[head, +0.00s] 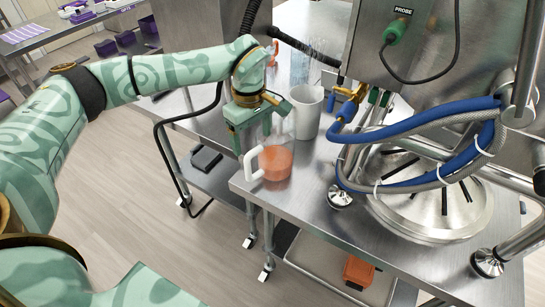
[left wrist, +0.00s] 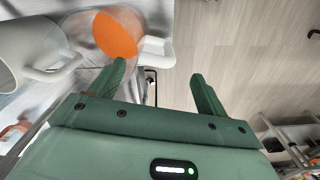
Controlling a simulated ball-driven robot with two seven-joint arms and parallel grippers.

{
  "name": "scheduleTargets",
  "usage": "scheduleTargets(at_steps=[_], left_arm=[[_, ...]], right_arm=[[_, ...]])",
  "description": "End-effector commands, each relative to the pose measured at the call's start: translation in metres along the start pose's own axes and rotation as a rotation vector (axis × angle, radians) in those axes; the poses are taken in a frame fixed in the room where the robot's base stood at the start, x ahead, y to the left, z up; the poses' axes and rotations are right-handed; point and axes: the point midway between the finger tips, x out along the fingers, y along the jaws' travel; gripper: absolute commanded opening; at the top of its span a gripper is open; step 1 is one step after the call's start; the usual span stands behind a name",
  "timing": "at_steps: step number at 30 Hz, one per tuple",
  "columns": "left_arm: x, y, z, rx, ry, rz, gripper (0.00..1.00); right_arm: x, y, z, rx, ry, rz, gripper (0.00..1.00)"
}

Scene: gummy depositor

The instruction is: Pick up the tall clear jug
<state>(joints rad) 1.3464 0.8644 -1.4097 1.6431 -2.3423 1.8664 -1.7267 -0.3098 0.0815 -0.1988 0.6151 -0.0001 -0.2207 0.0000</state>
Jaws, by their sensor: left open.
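The tall clear jug (head: 276,135) stands upright near the left corner of the steel table, with orange contents low in it and a white handle (head: 252,162) toward the left. My left gripper (head: 251,138) is at the jug's handle side, fingers pointing down, and covers part of its upper left side. In the left wrist view the open fingers (left wrist: 159,78) are apart with nothing between them. The jug (left wrist: 116,34) lies beyond the left finger, and its handle shows ahead of the gap. I cannot tell whether a finger touches it. My right gripper is out of view.
A white pitcher (head: 307,112) stands just behind the jug, close to my gripper. Blue and grey hoses (head: 415,132) and a steel machine with a round lid (head: 432,205) fill the table's right. Clear tall glassware (head: 311,65) stands behind.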

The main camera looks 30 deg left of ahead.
Motion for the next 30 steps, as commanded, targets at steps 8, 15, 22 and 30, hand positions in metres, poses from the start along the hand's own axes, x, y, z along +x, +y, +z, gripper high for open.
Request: scheduleTargets(at_steps=[8, 15, 22, 30], left_arm=[[0.028, 0.000, -0.001, -0.001, -0.002, -0.001, 0.76], [0.065, 0.000, -0.004, 0.000, -0.002, 0.000, 0.76], [0.068, 0.000, -0.005, 0.000, 0.000, 0.001, 0.76], [0.068, 0.000, -0.005, -0.001, -0.001, 0.001, 0.15]], right_arm=[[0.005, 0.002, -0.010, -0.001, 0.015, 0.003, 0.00], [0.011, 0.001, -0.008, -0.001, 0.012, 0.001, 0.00], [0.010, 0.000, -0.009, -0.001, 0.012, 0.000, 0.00], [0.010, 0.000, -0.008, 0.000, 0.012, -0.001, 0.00]])
